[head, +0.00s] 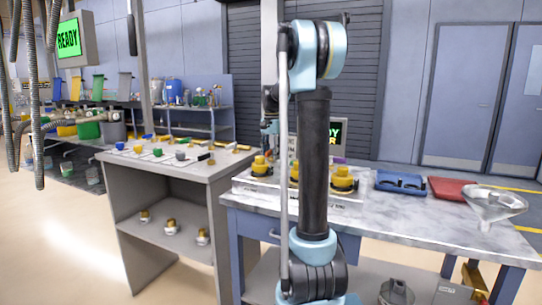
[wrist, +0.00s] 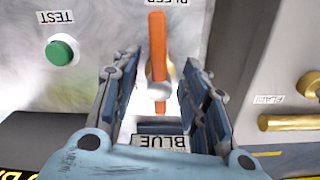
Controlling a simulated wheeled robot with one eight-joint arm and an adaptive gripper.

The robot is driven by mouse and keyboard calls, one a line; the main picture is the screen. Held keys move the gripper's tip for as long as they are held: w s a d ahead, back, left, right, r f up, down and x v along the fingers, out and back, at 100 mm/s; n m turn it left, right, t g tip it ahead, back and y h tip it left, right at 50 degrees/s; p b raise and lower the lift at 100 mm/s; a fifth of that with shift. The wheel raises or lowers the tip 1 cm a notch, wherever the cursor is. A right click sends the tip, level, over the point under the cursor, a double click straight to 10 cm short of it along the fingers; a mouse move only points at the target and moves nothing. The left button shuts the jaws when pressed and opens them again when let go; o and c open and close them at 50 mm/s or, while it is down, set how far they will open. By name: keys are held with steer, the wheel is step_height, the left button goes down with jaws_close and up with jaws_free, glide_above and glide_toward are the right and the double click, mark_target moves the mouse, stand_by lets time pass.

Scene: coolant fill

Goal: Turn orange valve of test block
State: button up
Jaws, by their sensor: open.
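The orange valve handle (wrist: 157,48) stands upright in the upper middle of the wrist view, on the pale face of the test block (wrist: 100,20). A brass and silver valve body shows behind it. My gripper (wrist: 160,68) is open, with one finger to the left of the handle and one to the right. Gaps show between the handle and both fingers, so it is not gripped. In the head view my arm hides the valve, and the gripper cannot be made out clearly.
A green button (wrist: 62,51) under a TEST label is left of the handle. A brass lever (wrist: 290,122) is at the right. In the head view, a marble-topped table (head: 400,212) holds a blue tray (head: 400,183), a red tray (head: 450,188) and a clear funnel (head: 493,203).

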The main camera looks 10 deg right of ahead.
jaws_close()
steer(key=shift+w+n, duration=0.1)
steer(key=shift+n, duration=0.3)
stand_by(0.6)
steer(key=n, duration=0.3)
steer(key=shift+n, duration=0.4)
steer(key=n, duration=0.4)
steer(key=shift+n, duration=0.3)
steer(key=n, duration=0.4)
steer(key=shift+n, duration=2.1)
